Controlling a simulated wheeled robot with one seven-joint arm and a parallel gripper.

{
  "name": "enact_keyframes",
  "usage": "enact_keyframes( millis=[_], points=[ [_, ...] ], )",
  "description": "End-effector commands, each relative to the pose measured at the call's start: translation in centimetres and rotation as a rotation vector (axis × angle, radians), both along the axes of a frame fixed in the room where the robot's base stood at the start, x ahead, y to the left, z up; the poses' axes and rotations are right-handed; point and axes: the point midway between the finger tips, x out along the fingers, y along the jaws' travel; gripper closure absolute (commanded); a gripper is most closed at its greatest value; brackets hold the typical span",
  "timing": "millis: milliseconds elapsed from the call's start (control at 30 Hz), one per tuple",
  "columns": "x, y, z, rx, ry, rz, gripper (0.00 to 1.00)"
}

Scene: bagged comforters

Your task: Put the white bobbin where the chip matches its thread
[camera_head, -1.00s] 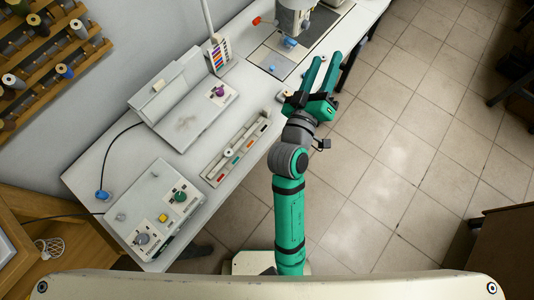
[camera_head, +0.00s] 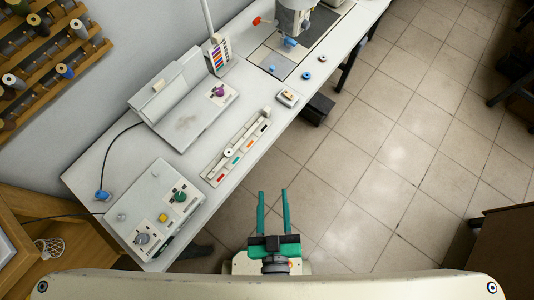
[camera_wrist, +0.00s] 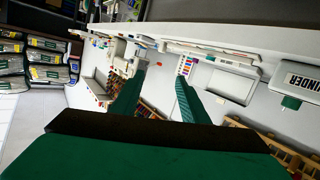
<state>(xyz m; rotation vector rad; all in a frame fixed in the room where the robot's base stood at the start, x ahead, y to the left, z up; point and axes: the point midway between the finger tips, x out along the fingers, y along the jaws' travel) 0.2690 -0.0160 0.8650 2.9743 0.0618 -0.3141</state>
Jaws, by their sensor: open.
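A long pale tray (camera_head: 210,177) with a row of coloured chips lies along the table's front edge. Its chips include red, green, orange and dark ones. A small white round piece (camera_head: 229,152), which looks like a bobbin, sits at the tray's wall-side edge; its thread colour is too small to tell. My gripper (camera_head: 272,192) is open and empty over the floor, short of the table. Its fingers also show in the wrist view (camera_wrist: 156,98).
A sewing machine (camera_head: 293,20) stands at the table's far end. A small pale box (camera_head: 287,98) is on the front edge. A winder unit (camera_head: 155,212) and a grey plate (camera_head: 185,122) fill the near table.

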Motion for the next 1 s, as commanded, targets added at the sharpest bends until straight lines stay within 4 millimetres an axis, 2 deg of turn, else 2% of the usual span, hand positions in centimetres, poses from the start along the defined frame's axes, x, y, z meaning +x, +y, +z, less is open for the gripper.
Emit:
enact_keyframes(
  millis=[33, 100, 233, 1000],
  points=[
    [-1.3, 0.4, 0.0, 0.039, 0.013, -0.017, 0.59],
    [-2.5, 0.9, 0.1, 0.085, 0.019, -0.036, 0.59],
    [-3.6, 1.6, 0.3, 0.135, 0.023, -0.058, 0.59],
    [-3.8, 1.6, 0.4, 0.142, 0.024, -0.061, 0.59]
  ],
)
